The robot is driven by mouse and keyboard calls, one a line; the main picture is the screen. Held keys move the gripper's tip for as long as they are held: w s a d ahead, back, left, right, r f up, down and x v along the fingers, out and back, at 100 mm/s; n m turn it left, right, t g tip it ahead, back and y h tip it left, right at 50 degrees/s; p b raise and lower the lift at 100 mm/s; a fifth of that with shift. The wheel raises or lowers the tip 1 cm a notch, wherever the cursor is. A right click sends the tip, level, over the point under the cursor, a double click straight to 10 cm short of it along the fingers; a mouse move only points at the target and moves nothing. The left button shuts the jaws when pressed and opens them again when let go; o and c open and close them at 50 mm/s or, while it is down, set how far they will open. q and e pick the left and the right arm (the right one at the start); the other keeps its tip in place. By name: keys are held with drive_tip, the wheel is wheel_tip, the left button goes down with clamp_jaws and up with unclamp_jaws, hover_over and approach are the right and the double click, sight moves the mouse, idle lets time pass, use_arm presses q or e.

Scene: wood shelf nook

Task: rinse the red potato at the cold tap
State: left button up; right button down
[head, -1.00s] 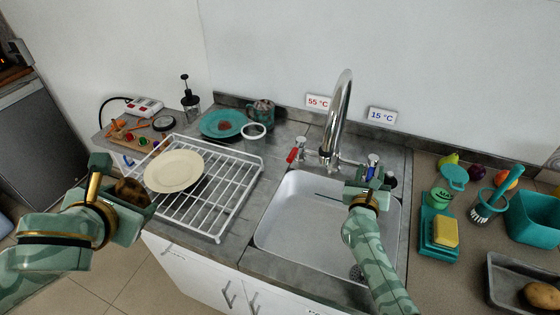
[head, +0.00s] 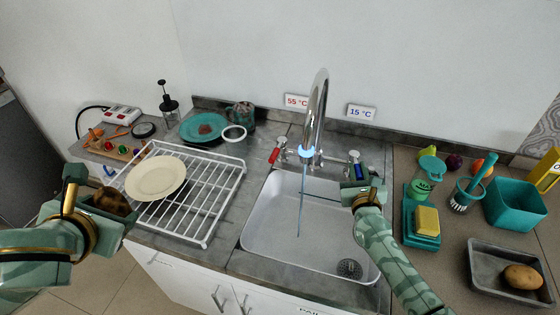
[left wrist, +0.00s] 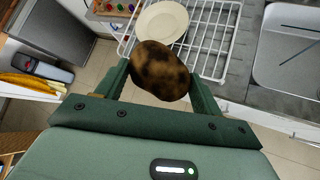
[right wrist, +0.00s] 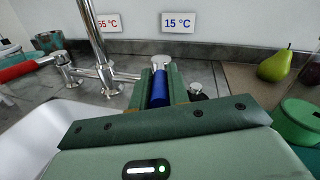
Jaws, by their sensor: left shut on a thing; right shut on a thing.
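My left gripper (head: 98,205) is shut on a potato (left wrist: 160,70), brown with dark blotches, held in the air left of the drying rack, away from the sink. I cannot make out red skin on it. My right gripper (head: 364,186) is shut on the blue tap handle (right wrist: 158,88), below the 15 °C sign (head: 361,112). The chrome spout (head: 317,105) has a blue glow at its mouth. A thin bluish stream of water (head: 301,205) falls from it into the white sink basin (head: 270,225).
The white drying rack (head: 222,203) with a cream plate (head: 156,178) lies between my left gripper and the sink. The red tap handle (head: 274,155) is left of the spout. Right of the sink are a yellow sponge (head: 427,220) and a grey tray (head: 482,268) with a tan potato (head: 522,277).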

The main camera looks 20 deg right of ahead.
drive_tip(key=c, duration=1.3)
unclamp_jaws()
drive_tip(key=shift+c, duration=0.2)
drive_tip(key=shift+s, duration=0.1)
drive_tip(key=v, duration=1.2)
